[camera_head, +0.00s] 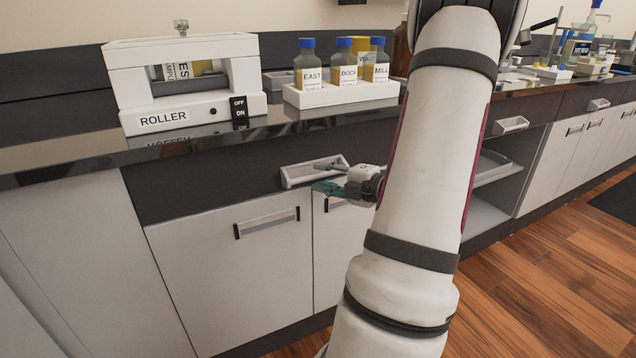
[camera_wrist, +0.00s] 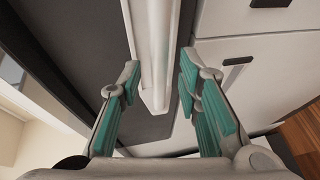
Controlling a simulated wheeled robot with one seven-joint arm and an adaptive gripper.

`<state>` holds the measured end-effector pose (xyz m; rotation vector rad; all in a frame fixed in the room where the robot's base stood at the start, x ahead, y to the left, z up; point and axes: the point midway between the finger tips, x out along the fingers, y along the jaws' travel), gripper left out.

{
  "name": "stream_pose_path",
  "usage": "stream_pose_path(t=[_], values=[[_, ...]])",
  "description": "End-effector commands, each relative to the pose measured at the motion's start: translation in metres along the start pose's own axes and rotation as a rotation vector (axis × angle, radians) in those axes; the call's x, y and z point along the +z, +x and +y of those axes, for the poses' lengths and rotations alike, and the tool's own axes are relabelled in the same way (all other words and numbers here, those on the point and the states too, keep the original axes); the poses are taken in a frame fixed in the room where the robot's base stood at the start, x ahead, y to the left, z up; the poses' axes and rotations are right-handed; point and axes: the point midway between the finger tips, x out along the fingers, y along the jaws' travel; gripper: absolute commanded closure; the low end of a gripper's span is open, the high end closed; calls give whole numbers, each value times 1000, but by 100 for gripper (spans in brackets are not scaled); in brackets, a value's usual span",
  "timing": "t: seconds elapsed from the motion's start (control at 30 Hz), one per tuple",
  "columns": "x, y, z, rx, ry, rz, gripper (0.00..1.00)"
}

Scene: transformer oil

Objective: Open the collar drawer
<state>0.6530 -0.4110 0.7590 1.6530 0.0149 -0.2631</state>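A dark drawer front (camera_head: 210,183) under the countertop carries a long white handle (camera_head: 300,174). No label naming the collar drawer can be read. My gripper (camera_head: 328,177) is at the right part of this handle, with one finger above and one below. In the wrist view the handle (camera_wrist: 154,60) runs between the two teal-padded fingers of my gripper (camera_wrist: 160,80). The fingers are apart, with visible gaps on both sides of the handle. The drawer looks closed. My arm hides the drawer front to the right.
A white roller device (camera_head: 185,85) and a white rack (camera_head: 340,94) of blue-capped bottles stand on the counter (camera_head: 60,155) above. White cabinet doors (camera_head: 235,275) with dark-ended handles are below. Another handled drawer (camera_head: 510,125) and an open shelf (camera_head: 485,215) are right of my arm.

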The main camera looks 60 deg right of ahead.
Motion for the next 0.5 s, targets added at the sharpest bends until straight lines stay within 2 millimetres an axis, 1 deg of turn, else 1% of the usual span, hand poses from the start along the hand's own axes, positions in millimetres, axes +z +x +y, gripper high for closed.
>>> stream_pose_path(t=[0.03,0.1,0.2,0.5], values=[[0,7,-2,0,-2,0,69],[0,14,-1,0,-2,1,69],[0,20,0,1,-1,0,69],[0,23,0,0,-1,-1,69]])
